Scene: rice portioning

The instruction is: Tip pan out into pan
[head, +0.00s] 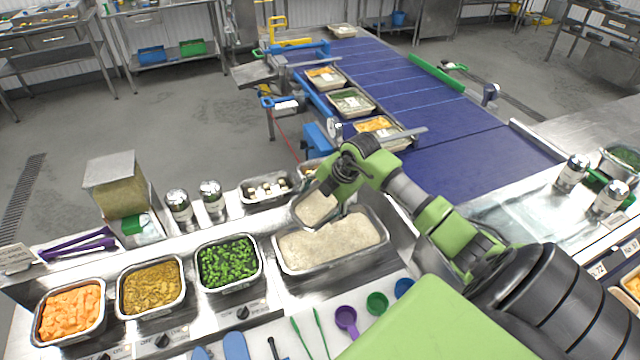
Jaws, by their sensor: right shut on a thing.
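A large steel pan (282,262) of pale rice (335,243) sits in the counter at centre. A smaller steel pan (298,222) with rice in it is tilted above the large pan's back left corner. My right gripper (338,190) is shut on the smaller pan at its right side; the fingertips are partly hidden by the wrist. I cannot tell whether rice is falling from it. My left gripper is not in view.
Pans of orange cubes (70,312), yellow-brown food (150,288) and green vegetables (228,264) stand to the left. A pan of dark and white pieces (266,190) is behind. Scoops (346,318) and tongs lie in front. A blue conveyor (425,110) carries filled trays behind.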

